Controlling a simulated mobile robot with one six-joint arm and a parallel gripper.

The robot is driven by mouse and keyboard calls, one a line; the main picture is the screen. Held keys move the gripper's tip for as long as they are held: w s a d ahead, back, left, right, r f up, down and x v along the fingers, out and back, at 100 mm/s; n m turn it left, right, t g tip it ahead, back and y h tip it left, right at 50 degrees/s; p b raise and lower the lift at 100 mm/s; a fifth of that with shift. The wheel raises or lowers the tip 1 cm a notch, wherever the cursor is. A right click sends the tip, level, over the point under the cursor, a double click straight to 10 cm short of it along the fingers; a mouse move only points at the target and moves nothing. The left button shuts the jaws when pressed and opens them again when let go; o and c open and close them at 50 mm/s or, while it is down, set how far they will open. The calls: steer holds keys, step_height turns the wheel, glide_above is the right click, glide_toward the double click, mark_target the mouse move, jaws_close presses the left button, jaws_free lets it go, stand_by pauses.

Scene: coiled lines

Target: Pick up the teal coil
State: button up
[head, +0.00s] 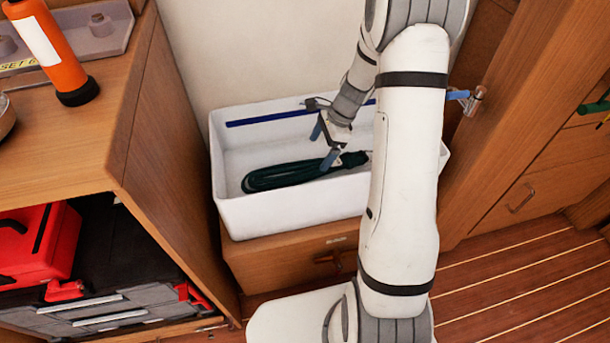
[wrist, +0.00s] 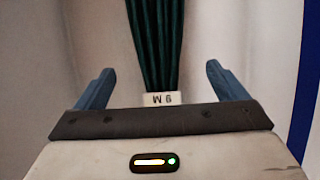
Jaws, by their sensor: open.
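The teal coil (head: 290,175) lies lengthwise in a white bin (head: 290,214) in the head view. It is a dark teal, elongated bundle. In the wrist view the coil (wrist: 155,40) runs up from between my fingers to the top edge, with a white tag (wrist: 165,98) marked "W 9", upside down, at its near end. My gripper (head: 325,145) is inside the bin at the coil's right part. In the wrist view my gripper (wrist: 160,88) is open, with one blue finger on each side of the coil and gaps on both sides. My arm hides the bin's right part.
A wooden cabinet (head: 150,130) stands close on the left, with an orange cylinder (head: 50,50) on top and a red case (head: 40,240) below. Wooden drawers (head: 520,195) are on the right. The bin's walls surround my gripper. A blue stripe (head: 265,117) marks its back wall.

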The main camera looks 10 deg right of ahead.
mark_target(311, 164)
steer(key=b+x, duration=0.3)
steer(key=x, duration=0.4)
steer(key=shift+a+f+b, duration=0.2)
steer(key=shift+a+b, duration=0.05)
steer(key=shift+b, duration=0.15)
steer(key=shift+r, duration=0.1)
steer(key=shift+f, duration=0.25)
steer(key=shift+c, duration=0.3)
